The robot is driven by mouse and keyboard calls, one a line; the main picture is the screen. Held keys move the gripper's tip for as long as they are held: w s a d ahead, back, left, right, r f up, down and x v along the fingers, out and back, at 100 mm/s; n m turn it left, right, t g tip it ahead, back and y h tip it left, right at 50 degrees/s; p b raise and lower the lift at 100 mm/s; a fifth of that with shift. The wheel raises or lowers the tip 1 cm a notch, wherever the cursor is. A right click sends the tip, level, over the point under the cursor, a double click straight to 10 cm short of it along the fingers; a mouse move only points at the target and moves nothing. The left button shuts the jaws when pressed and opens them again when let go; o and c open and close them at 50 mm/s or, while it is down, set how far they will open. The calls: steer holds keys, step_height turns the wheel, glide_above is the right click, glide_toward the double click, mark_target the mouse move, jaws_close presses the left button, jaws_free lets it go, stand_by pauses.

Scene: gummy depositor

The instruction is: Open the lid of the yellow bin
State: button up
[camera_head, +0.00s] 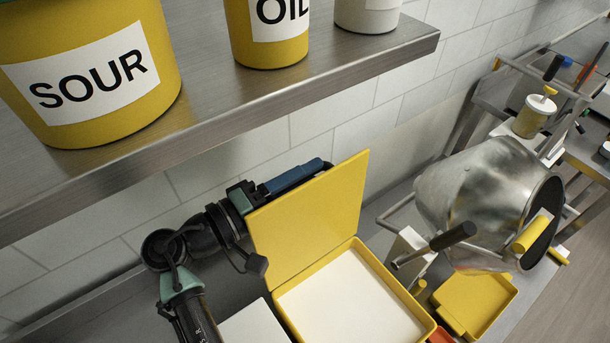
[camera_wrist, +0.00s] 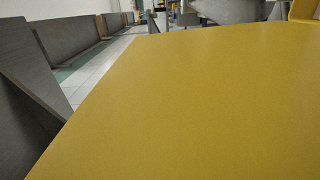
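The yellow bin (camera_head: 412,302) stands on the steel counter at the lower middle of the head view, with a white surface inside. Its flat yellow lid (camera_head: 310,215) is raised, standing steeply above the bin's back-left edge, and the bin's top is uncovered. My gripper (camera_head: 318,168) is behind the lid, close to its upper edge; its fingers are mostly hidden by the lid. Whether it touches the lid cannot be seen. The lid (camera_wrist: 190,100) also fills most of the wrist view, very close to the camera. No fingers can be made out clearly there.
A steel shelf (camera_head: 225,105) overhangs the counter, holding a yellow SOUR tub (camera_head: 95,75), an OIL tub (camera_head: 268,35) and a pale tub (camera_head: 367,12). A tilted steel drum (camera_head: 480,195) and a smaller yellow tray (camera_head: 475,300) stand right of the bin. A tiled wall is behind.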

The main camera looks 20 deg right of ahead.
steer(key=b+v, duration=0.5)
steer(key=v, duration=0.8)
steer(key=shift+r, duration=0.1)
steer(key=b+v, duration=0.5)
steer(key=v, duration=1)
stand_by(1.1)
stand_by(0.6)
